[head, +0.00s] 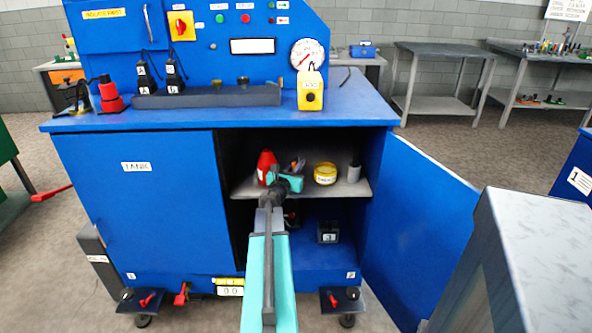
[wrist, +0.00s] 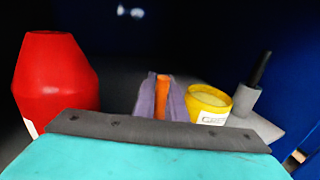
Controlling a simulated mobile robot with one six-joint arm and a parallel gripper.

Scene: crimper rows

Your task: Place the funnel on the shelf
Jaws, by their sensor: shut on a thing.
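My gripper (wrist: 164,92) reaches into the open cabinet, at about the level of the grey shelf (head: 244,188). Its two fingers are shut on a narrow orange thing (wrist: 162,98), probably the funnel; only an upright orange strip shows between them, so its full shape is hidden. In the head view my gripper (head: 298,164) is between a red container (head: 265,161) on its left and a yellow tub (head: 325,174) on its right. I cannot tell whether the orange thing touches the shelf.
A grey cylinder with a dark stem (wrist: 246,98) stands right of the yellow tub. The open blue door (head: 415,230) is to the right. A dark numbered block (head: 328,232) sits on the cabinet floor. The shelf's front edge lies close under my gripper.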

